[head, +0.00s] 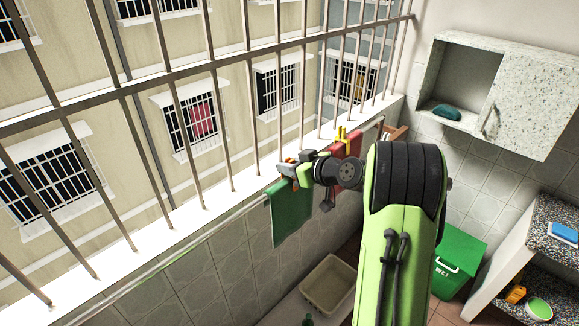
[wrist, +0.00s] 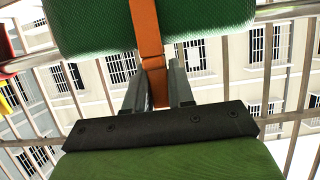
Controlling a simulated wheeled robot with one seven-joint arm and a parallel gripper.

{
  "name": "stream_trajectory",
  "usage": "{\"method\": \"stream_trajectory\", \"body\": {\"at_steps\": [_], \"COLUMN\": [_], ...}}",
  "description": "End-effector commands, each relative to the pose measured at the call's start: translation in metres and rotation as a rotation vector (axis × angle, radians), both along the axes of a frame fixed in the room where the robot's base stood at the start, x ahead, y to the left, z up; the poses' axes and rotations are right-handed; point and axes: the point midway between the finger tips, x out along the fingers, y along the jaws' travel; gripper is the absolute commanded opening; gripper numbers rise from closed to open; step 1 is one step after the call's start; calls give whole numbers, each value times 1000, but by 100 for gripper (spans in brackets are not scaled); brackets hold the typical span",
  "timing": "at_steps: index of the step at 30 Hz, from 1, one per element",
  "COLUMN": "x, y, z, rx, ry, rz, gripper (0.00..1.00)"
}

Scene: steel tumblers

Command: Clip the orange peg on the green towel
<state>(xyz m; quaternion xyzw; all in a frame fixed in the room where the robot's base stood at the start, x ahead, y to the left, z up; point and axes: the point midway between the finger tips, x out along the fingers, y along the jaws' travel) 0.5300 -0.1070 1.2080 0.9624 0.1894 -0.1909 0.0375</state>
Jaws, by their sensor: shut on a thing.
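The green towel (head: 291,215) hangs over the rail along the wall below the window. It fills the top of the wrist view (wrist: 90,25). The orange peg (wrist: 147,35) stands between my gripper's fingers and reaches across the towel's face. Only a small bit of the peg (head: 290,160) shows in the head view. My gripper (wrist: 158,88) is shut on the peg, close at the towel's top edge in the head view (head: 290,168). I cannot tell whether the peg's jaws straddle the cloth or lie in front of it.
A red towel (head: 348,172) with yellow pegs (head: 341,135) hangs to the right on the same rail. Window bars (head: 225,130) stand close behind the rail. A pale basin (head: 327,282) and a green bin (head: 458,255) are below. The rail (head: 190,243) left of the green towel is bare.

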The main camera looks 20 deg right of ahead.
Motion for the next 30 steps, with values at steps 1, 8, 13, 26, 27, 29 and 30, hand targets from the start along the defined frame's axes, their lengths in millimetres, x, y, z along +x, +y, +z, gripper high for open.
{"method": "stream_trajectory", "body": {"at_steps": [1, 8, 13, 26, 27, 29, 30], "x": [0, 0, 0, -63, -73, -88, -97], "y": [0, 0, 0, -28, -32, -38, -41], "z": [1, 1, 1, 27, 32, 38, 43], "rx": [0, 0, 0, -3, -3, -3, -3], "ry": [0, 0, 0, -3, -3, -3, -3], "rz": [0, 0, 0, -7, -7, -6, -6], "gripper": [0, 53, 53, 53, 53, 53, 53]}}
